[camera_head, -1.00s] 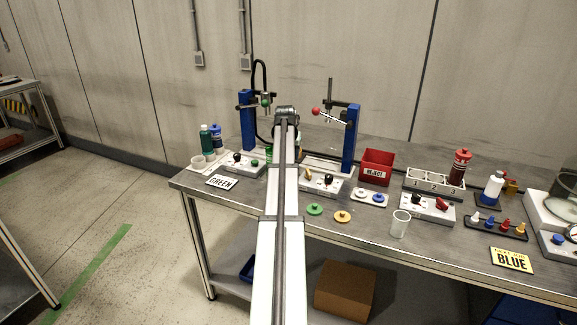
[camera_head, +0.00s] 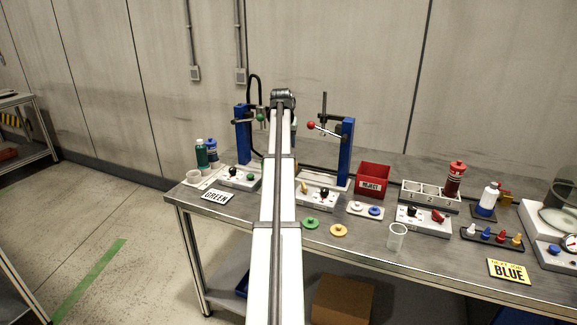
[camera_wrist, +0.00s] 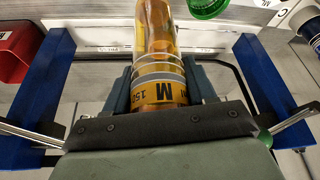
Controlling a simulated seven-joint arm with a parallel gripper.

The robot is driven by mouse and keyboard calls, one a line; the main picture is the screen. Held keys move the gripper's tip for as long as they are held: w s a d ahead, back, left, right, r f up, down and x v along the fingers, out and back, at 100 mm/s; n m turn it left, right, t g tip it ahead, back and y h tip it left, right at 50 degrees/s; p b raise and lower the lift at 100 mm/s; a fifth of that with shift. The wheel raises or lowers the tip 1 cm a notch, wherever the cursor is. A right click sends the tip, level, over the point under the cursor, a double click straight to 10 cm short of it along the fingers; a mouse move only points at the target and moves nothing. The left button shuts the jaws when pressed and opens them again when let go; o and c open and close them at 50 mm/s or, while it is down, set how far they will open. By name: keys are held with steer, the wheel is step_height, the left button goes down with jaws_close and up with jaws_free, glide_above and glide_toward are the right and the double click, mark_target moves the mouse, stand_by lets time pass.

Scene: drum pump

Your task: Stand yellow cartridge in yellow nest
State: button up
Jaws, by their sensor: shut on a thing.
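A yellow-amber clear cartridge (camera_wrist: 159,45) with a grey-and-yellow band marked M stands out between the dark fingers of my gripper (camera_wrist: 160,88) in the wrist view. My gripper is shut on the cartridge. I cannot pick out the yellow nest for sure in either view.
Two blue posts (camera_head: 346,150) flank my arm. A red REJECT bin (camera_head: 373,180) stands to the right. Green (camera_head: 311,223) and yellow (camera_head: 339,230) discs and a clear cup (camera_head: 397,236) lie near the front edge. A numbered rack (camera_head: 430,193) is farther right.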

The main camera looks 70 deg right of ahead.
steer(key=w+d+r+m+g, duration=0.1)
steer(key=d, duration=0.5)
steer(key=w+d+r+m, duration=0.2)
steer(key=d, duration=0.5)
step_height(320, 180, down, 10)
steer(key=m, duration=0.1)
steer(key=shift+s+a+f+m+g, duration=0.25)
steer(key=shift+s+m+g, duration=0.05)
steer(key=shift+g, duration=0.1)
steer(key=o, duration=1.3)
steer(key=shift+f, duration=0.15)
steer(key=v, duration=1.2)
